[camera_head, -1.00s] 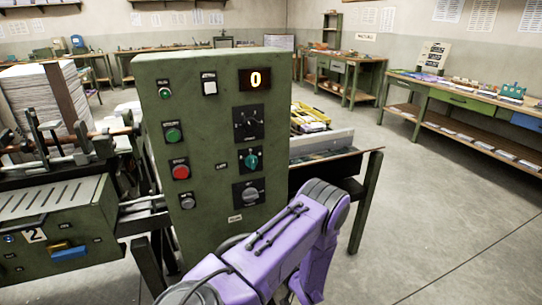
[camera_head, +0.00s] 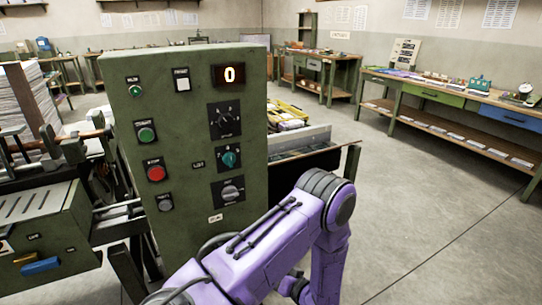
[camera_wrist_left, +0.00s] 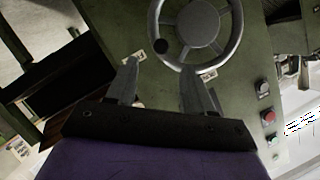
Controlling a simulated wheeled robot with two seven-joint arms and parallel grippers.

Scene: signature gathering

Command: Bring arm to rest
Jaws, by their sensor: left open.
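In the left wrist view my left gripper (camera_wrist_left: 160,66) is open, its two grey fingers apart with nothing between them. Beyond the fingertips is a grey handwheel (camera_wrist_left: 198,24) with a dark knob on a green machine side; whether the fingers touch it I cannot tell, but they are not closed on it. In the head view a purple arm of mine (camera_head: 270,245) comes up from the bottom, bends at a grey joint and runs down out of the picture. No gripper shows in the head view.
A green control panel (camera_head: 190,150) with buttons, dials and a display reading 0 stands close to the arm. A workbench (camera_head: 455,95) lines the right wall. The floor (camera_head: 430,220) at right is clear.

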